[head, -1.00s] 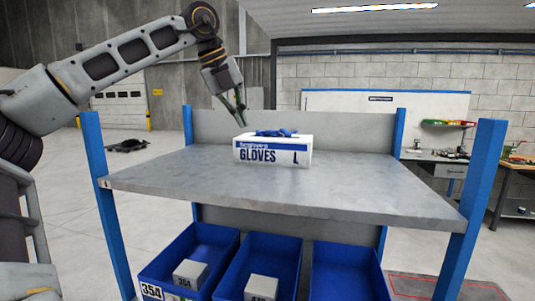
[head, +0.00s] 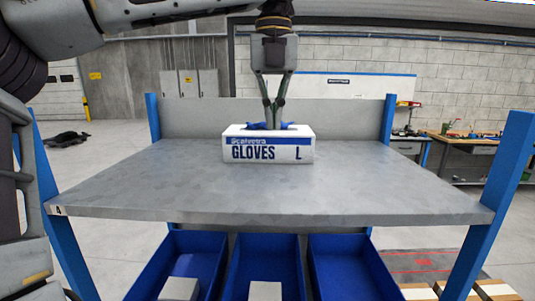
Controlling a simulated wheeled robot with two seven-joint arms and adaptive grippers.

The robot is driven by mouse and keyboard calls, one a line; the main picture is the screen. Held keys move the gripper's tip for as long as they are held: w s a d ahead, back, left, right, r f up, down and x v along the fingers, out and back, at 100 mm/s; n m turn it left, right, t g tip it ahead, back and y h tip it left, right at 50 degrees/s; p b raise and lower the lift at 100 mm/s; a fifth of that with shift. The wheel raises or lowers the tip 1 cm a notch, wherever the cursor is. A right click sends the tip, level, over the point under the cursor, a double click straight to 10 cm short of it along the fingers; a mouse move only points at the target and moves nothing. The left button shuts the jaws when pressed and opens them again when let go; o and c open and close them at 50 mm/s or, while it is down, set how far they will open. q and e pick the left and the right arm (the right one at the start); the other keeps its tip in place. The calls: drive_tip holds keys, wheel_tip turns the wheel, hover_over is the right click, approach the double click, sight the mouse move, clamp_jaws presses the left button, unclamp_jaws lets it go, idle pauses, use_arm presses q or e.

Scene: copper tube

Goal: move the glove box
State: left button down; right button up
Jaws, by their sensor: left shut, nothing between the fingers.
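The glove box (head: 267,150) is white with a blue band and the words GLOVES and L. It stands on the grey shelf top (head: 330,190), toward the back and near the middle. A blue glove (head: 254,126) pokes out of its top opening. My left gripper (head: 273,122) points straight down just above or at the box's top, behind the front face. Its fingers are close together with nothing between them. I cannot tell whether the fingertips touch the box or glove. My right gripper is not in view.
The shelf top is clear around the box. Blue posts (head: 507,160) rise at its corners and a grey back panel (head: 200,118) stands behind. Blue bins (head: 345,270) sit below, two with small boxes. A workbench (head: 470,143) stands at the far right.

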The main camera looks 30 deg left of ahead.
use_arm(q)
drive_tip(key=shift+d, duration=0.2)
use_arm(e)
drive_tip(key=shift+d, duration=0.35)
use_arm(q)
hover_over(274, 176)
drive_tip(key=shift+a+f, duration=0.1)
drive_tip(key=shift+f, duration=3.55)
drive_tip(key=shift+w+f+p, duration=0.1)
drive_tip(key=shift+f+p, duration=0.4)
drive_tip(key=shift+f, duration=0.9)
drive_tip(key=shift+w+a+r+p, duration=0.1)
drive_tip(key=shift+w+a+p, duration=0.45)
drive_tip(key=shift+w, duration=0.25)
drive_tip(key=shift+w+a+p, duration=0.3)
drive_tip(key=shift+w+a, duration=0.3)
drive_tip(key=shift+w, duration=0.15)
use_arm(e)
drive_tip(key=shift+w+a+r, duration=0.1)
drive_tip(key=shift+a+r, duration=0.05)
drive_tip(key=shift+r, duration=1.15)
use_arm(q)
drive_tip(key=shift+a, duration=0.1)
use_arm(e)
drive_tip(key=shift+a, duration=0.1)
